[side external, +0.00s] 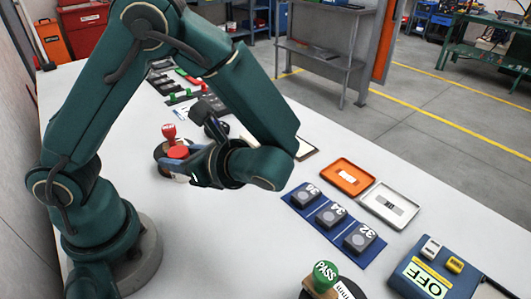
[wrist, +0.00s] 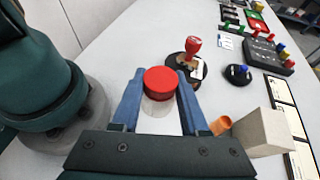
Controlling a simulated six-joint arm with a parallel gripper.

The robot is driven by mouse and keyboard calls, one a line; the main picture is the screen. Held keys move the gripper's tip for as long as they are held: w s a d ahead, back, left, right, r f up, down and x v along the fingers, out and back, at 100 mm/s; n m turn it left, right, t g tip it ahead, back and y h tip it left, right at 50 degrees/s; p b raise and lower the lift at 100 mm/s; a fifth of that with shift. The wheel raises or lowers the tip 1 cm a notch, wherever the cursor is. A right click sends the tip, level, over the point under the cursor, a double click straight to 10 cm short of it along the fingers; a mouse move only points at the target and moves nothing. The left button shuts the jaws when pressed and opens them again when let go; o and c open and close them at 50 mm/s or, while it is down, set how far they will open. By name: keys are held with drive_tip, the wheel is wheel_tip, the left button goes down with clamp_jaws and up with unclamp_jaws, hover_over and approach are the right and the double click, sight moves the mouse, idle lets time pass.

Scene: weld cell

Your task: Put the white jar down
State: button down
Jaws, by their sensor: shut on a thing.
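The white jar (wrist: 157,107) with a red lid (wrist: 160,82) is between the fingers of my gripper (wrist: 160,97) in the wrist view. The gripper is shut on it, one blue finger on each side. In the side external view the red lid (side external: 177,152) and part of the white body (side external: 181,178) show left of my gripper (side external: 190,165). The jar looks upright and low over the white table (side external: 235,240). I cannot tell whether its base touches the table.
A red-handled stamp (wrist: 192,48) on a round black base stands close beyond the jar. A blue mat (side external: 318,244) with numbered blocks, an orange tray (side external: 347,177), a grey tray (side external: 390,205) and a green PASS stamp (side external: 324,276) lie rightward. Bare table lies in front.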

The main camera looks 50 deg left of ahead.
drive_tip(key=w+d+r+m+t+h, duration=0.3)
drive_tip(key=w+r+m+t+h, duration=0.2)
drive_tip(key=w+m+t, duration=0.3)
drive_tip(key=w+d+r+m+t+h, duration=0.35)
drive_tip(key=w+r+m+t, duration=0.2)
drive_tip(key=m+t, duration=0.3)
drive_tip(key=s+a+f+n+g+y, duration=0.2)
drive_tip(key=a+n+g+y, duration=0.7)
drive_tip(key=a, duration=1.3)
drive_tip(key=s+a+f+n+g+h, duration=0.1)
drive_tip(key=s+a+f+n+g, duration=0.2)
drive_tip(key=s+a+n+g, duration=0.35)
drive_tip(key=s+a+f+n+g, duration=0.2)
drive_tip(key=s+a+n+g, duration=0.1)
drive_tip(key=s+a, duration=0.65)
drive_tip(key=shift+n+g+h, duration=0.25)
drive_tip(key=shift+n+g, duration=0.05)
drive_tip(key=w+f, duration=0.2)
drive_tip(key=w, duration=0.1)
drive_tip(key=w+d+f, duration=0.1)
drive_tip(key=w+f, duration=0.4)
drive_tip(key=w, duration=0.1)
drive_tip(key=shift+w+d+f, duration=0.15)
drive_tip(key=shift+w+d, duration=0.1)
drive_tip(key=shift+d, duration=0.1)
drive_tip(key=shift+f, duration=2.05)
